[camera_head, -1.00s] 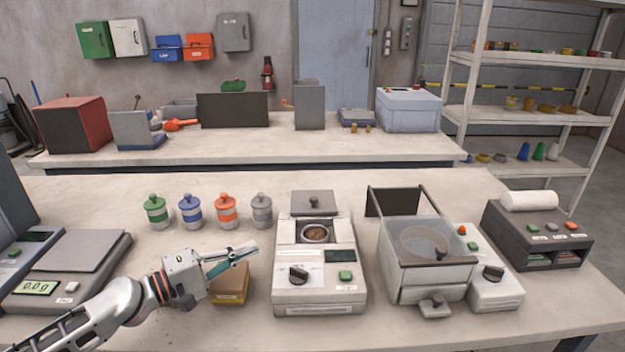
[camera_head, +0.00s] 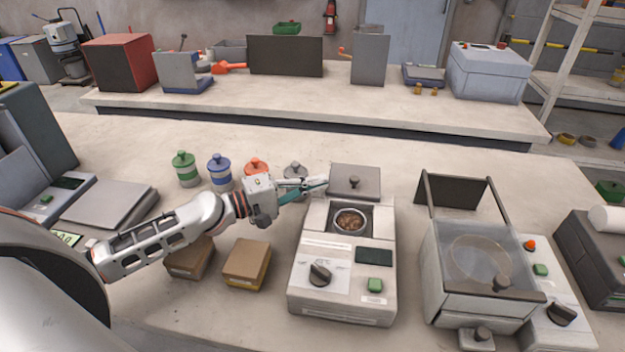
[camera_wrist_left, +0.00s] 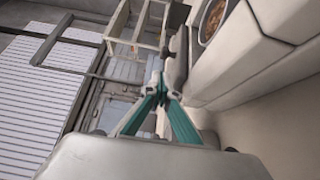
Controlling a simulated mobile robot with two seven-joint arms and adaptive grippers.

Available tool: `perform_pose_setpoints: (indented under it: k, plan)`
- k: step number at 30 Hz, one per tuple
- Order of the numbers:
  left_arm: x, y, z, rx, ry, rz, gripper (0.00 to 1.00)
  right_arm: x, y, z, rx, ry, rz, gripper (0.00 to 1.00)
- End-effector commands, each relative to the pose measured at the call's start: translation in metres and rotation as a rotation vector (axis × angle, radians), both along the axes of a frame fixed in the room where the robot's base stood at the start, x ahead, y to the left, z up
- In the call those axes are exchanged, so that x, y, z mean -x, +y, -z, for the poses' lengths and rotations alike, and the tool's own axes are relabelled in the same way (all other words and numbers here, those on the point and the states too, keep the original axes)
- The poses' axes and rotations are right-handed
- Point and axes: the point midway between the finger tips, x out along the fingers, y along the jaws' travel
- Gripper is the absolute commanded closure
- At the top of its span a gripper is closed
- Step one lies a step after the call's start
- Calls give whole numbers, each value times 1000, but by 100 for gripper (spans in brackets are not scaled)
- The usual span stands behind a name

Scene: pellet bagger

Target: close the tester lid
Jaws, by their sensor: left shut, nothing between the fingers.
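The tester (camera_head: 342,270) is a pale box with a dark dial, a dark screen and a green button. Its grey lid (camera_head: 340,172) sits at the back, off the round well (camera_head: 350,221), which shows brown pellets. A dark knob (camera_head: 353,182) is on the lid. My left gripper (camera_head: 326,184) is shut and empty, its teal fingers at the lid's left edge; I cannot tell whether they touch it. In the left wrist view the closed fingertips (camera_wrist_left: 160,82) are beside the tester (camera_wrist_left: 262,35), with the pellet well (camera_wrist_left: 212,18) at upper right. My right gripper is not in view.
Green (camera_head: 185,169), blue (camera_head: 220,173), orange and grey lidded jars stand behind my left arm. Two brown boxes (camera_head: 247,265) sit left of the tester. A machine with a clear cover (camera_head: 480,265) stands to its right, with a gap between.

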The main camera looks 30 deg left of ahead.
Motion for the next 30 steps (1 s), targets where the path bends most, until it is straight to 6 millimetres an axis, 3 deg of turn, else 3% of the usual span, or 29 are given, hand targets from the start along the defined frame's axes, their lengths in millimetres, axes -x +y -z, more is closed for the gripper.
perform_pose_setpoints:
  k: [12,30]
  plan:
    - [-45,-37,-2,2,-1,-1,100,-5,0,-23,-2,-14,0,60]
    - [-49,-44,1,0,1,1,100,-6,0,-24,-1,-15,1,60]
